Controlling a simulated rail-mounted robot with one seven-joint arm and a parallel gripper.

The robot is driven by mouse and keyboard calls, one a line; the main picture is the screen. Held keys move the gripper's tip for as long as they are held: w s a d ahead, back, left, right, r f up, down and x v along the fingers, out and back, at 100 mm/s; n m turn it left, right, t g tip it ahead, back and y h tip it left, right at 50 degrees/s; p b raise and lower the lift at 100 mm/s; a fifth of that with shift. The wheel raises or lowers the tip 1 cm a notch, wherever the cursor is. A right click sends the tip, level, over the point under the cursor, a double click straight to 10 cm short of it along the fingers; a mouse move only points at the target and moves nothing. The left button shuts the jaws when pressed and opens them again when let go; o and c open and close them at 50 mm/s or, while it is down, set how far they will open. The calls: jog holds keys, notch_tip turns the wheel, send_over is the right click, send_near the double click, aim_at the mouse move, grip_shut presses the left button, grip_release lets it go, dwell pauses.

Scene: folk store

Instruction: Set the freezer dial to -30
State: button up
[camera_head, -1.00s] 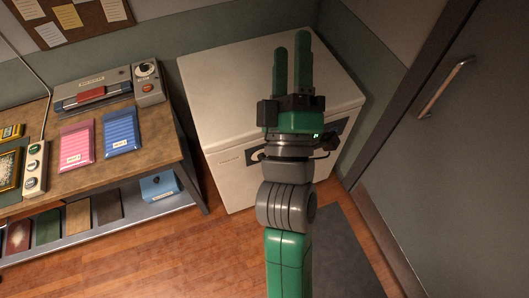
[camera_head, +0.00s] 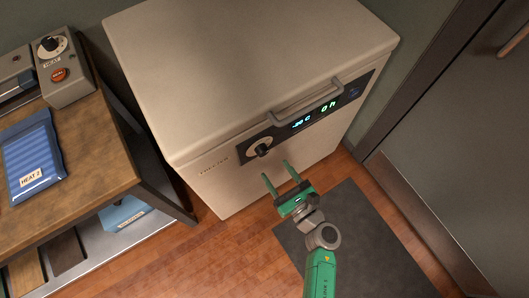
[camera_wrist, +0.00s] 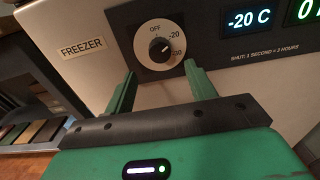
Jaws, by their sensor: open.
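The freezer (camera_head: 250,70) is a white chest with a black control panel on its front. Its dial (camera_head: 261,147) is a black knob on a pale round plate; in the wrist view the dial (camera_wrist: 160,51) shows the marks OFF, -20 and -30. The knob's white mark points to the upper right, toward -20. The display (camera_wrist: 249,20) reads -20 C. My gripper (camera_head: 276,169) is open and empty, just below the dial. In the wrist view its two green fingers (camera_wrist: 160,69) stand apart at the dial's lower left and lower right, with the knob between and above them.
A handle bar (camera_head: 306,101) juts out above the panel. A wooden workbench (camera_head: 85,165) with a heat sealer control box (camera_head: 63,72) stands to the left. A grey door is on the right. A dark mat (camera_head: 365,245) lies on the open floor in front.

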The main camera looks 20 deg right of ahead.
aim_at(264, 154)
jog(key=w, duration=0.2)
jog(key=w+b, duration=0.1)
jog(key=w, duration=0.1)
jog(key=w+a, duration=0.1)
jog(key=w, duration=0.2)
jog(key=shift+r, duration=0.1)
jog(key=c, duration=1)
